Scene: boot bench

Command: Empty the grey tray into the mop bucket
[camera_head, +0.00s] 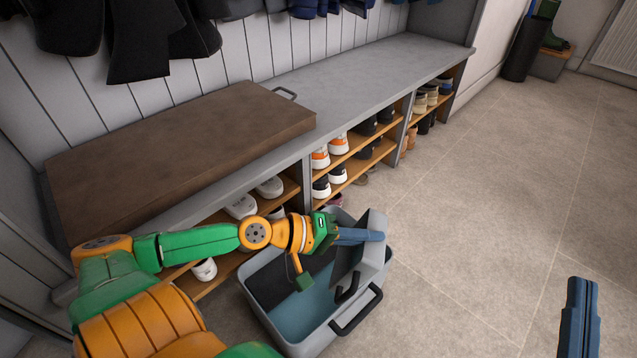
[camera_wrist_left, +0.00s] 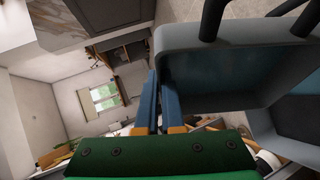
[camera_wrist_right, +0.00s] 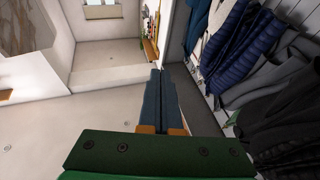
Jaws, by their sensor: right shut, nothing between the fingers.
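The mop bucket (camera_head: 249,302) is a large grey tub on the floor with a black handle and a teal and black inside. The smaller grey tray (camera_head: 374,268) is tipped on its side over the bucket's right end. The tray (camera_wrist_left: 235,45) fills much of the left wrist view, its hollow dark and the bucket beyond it at the right. My left gripper (camera_head: 374,236) is at the tray's upper edge, its fingers nearly together and seemingly shut on it; the grip itself is hidden. My right gripper (camera_head: 581,284) is shut and empty, well to the right, over bare floor.
A grey bench (camera_head: 370,80) with a brown cushion (camera_head: 180,150) runs along the wall behind the bucket. Shoes (camera_head: 330,150) fill its cubbies. Dark coats (camera_wrist_right: 250,55) hang above. A dark bin (camera_head: 525,50) stands far right. The tiled floor (camera_head: 480,220) is clear on the right.

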